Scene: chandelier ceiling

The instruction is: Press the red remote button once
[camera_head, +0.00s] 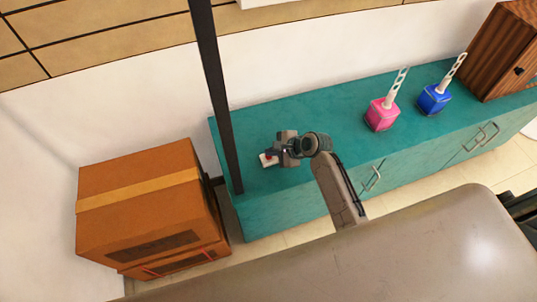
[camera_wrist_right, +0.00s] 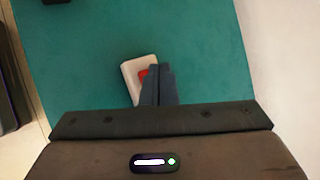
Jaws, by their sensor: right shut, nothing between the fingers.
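The remote is a small white box with a red button (camera_wrist_right: 143,74) on top. Its white body (camera_wrist_right: 131,69) lies on the teal cabinet top, and it also shows in the head view (camera_head: 264,161) near the cabinet's left end. My right gripper (camera_head: 273,154) is shut and empty. In the right wrist view its closed fingertips (camera_wrist_right: 160,68) are over the remote's right part and partly cover the red button. I cannot tell whether the tips touch it. My left gripper is not in view.
The teal cabinet top (camera_head: 330,120) is clear around the remote. A pink holder (camera_head: 381,115) and a blue holder (camera_head: 433,99), each with a white handle, stand to the right, before a wooden box (camera_head: 508,50). Cardboard boxes (camera_head: 140,215) stand at the left. A dark post (camera_head: 215,95) rises near the cabinet's left end.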

